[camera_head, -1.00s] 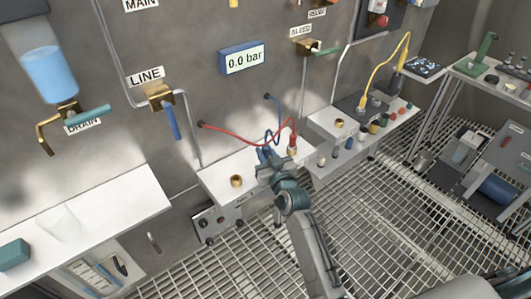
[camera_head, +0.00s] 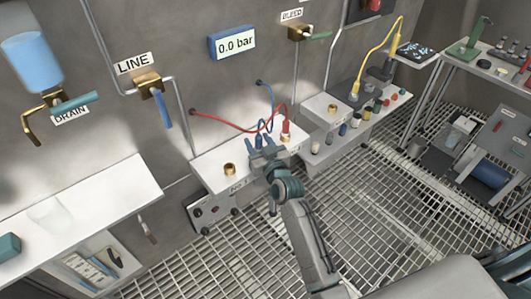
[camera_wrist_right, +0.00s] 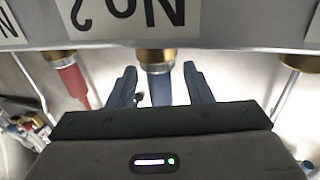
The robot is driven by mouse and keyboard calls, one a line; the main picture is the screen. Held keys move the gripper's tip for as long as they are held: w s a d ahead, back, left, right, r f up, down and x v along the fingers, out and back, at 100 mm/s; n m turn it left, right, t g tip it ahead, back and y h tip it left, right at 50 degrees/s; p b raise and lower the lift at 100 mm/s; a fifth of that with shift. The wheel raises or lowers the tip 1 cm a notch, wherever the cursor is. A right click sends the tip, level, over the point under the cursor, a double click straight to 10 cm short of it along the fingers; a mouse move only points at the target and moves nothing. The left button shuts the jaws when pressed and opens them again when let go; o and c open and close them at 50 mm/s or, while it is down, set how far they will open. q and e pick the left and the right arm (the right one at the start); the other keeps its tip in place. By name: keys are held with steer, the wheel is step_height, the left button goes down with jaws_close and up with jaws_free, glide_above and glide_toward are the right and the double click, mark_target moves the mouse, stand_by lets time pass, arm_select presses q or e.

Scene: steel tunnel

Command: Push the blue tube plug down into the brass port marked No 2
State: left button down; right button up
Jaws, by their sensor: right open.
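The blue tube plug (camera_wrist_right: 160,90) stands at the brass port marked No 2 (camera_wrist_right: 155,56), its end meeting the brass collar in the right wrist view, which shows the label upside down. How deep it sits I cannot tell. My right gripper (camera_wrist_right: 160,88) is open, one finger on each side of the plug, with gaps visible. In the head view my right gripper (camera_head: 263,150) is over the white port block (camera_head: 208,172) and hides the plug and its port. The blue hose (camera_head: 269,112) runs from the wall to it. My left gripper is not in view.
A red plug (camera_head: 286,130) with a red hose stands beside it in another port. An empty brass port (camera_head: 229,170) is on the block's left. The gauge display (camera_head: 232,43) reads 0.0 bar. A white shelf (camera_head: 80,210) is at left; grating floor lies in front.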

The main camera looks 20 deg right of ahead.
steer(key=shift+s+f, duration=0.2)
steer(key=shift+s, duration=0.2)
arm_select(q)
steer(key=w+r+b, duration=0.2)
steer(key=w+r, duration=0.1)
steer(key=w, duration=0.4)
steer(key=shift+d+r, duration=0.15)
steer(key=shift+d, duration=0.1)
arm_select(e)
steer(key=s+d, duration=0.1)
steer(key=s, duration=0.9)
steer(key=shift+r, duration=0.2)
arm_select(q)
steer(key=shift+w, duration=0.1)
